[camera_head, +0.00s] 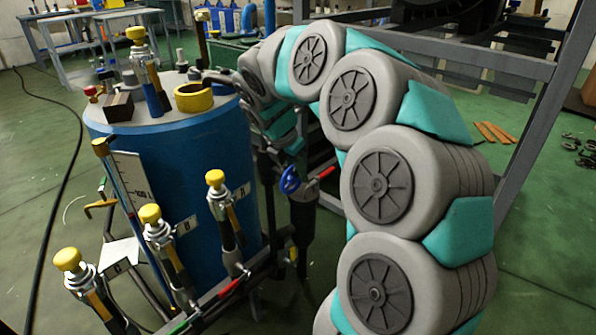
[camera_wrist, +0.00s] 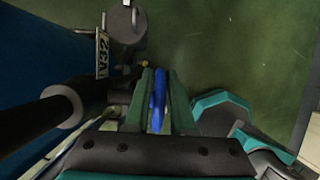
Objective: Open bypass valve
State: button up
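A blue valve handle (camera_head: 290,181) sits on a dark vertical pipe to the right of the blue drum. Its rounded loop shows in the head view. In the wrist view the blue handle (camera_wrist: 158,100) lies between the two dark green fingers of my gripper (camera_wrist: 159,88). Little gap shows on either side, and I cannot tell whether the fingers press on it. In the head view my gripper (camera_head: 284,140) is partly hidden behind my arm. A tag (camera_wrist: 102,54) that seems to read V32 hangs ahead and left. No label shows which valve is the bypass.
The blue drum (camera_head: 185,190) stands close on the left. Several yellow-capped valves (camera_head: 217,180) stand along its front. A red handle (camera_head: 326,172) is just right of the blue one. A grey steel frame (camera_head: 535,120) stands behind my arm. A dark cylinder (camera_wrist: 55,108) is left of my gripper.

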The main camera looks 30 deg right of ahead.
aim_at(281, 181)
grip_shut()
jog(key=shift+r+h, duration=0.1)
jog(key=shift+h, duration=0.2)
jog(key=h, duration=0.1)
jog(key=t+h, duration=0.1)
jog(key=shift+s+a+r+h+b, duration=0.1)
jog(key=shift+a+r+h+b, duration=0.1)
jog(key=shift+h+b, duration=0.15)
jog(key=h, duration=0.1)
jog(key=t+h+b, duration=0.1)
jog(key=h, duration=0.1)
jog(key=shift+s+a+h+b, duration=0.15)
jog(key=shift+a+h+b, duration=0.1)
jog(key=shift+a+b, duration=0.05)
jog(key=t+h+b, duration=0.1)
jog(key=h, duration=0.1)
jog(key=a+t+h+b, duration=0.1)
jog(key=h+b, duration=0.1)
jog(key=shift+s+r, duration=0.1)
jog(key=shift+s+a+t+h+b, duration=0.1)
jog(key=shift+a+t+h+b, duration=0.2)
jog(key=shift+h+b, duration=0.55)
jog(key=shift+s+a+t+h+b, duration=0.1)
jog(key=shift+t+h+b, duration=0.35)
jog(key=shift+h, duration=0.7)
